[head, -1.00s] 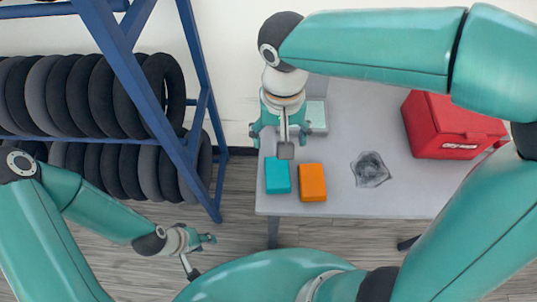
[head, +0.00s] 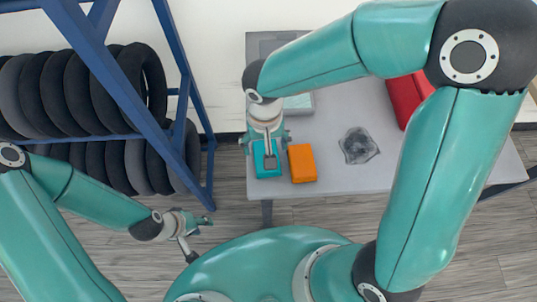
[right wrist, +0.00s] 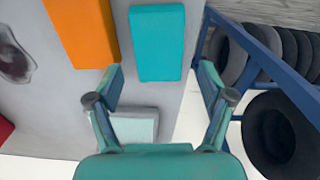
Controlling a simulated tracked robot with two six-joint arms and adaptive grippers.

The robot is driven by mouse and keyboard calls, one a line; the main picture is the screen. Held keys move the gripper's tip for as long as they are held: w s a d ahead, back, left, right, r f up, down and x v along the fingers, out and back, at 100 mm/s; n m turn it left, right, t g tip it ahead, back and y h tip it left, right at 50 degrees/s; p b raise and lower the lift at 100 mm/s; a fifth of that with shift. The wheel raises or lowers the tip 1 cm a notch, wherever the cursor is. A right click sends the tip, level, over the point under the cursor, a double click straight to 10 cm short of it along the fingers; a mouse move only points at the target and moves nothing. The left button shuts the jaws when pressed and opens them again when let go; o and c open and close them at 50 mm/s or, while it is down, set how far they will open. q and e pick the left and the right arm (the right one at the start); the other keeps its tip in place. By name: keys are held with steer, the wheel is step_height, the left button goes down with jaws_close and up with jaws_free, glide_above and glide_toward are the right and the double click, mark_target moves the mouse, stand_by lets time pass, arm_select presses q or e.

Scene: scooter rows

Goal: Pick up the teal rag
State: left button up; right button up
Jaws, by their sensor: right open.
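The teal rag (head: 260,166) is a folded block near the table's left front corner, partly hidden under my right gripper in the head view. In the right wrist view the teal rag (right wrist: 157,42) lies ahead, its near end between the two fingertips. My right gripper (right wrist: 161,76) is open and empty. In the head view my right gripper (head: 266,145) is over the rag; I cannot tell its height above the table. My left gripper (head: 197,221) is off the table to the left, beside the rack; I cannot tell whether its fingers are apart.
An orange folded block (head: 302,163) lies just right of the rag. A dark clear crumpled item (head: 359,146) and a red box (head: 404,97) are farther right on the grey table (head: 335,180). A pale square item (head: 300,104) lies behind. A blue tyre rack (head: 182,160) stands left.

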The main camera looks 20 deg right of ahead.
mark_target(258, 146)
step_height(258, 146, down, 5)
steer(key=shift+s+d+r, duration=0.1)
steer(key=shift+s+r, duration=0.05)
steer(key=shift+r, duration=0.05)
steer(key=c, duration=0.8)
steer(key=shift+r, duration=0.15)
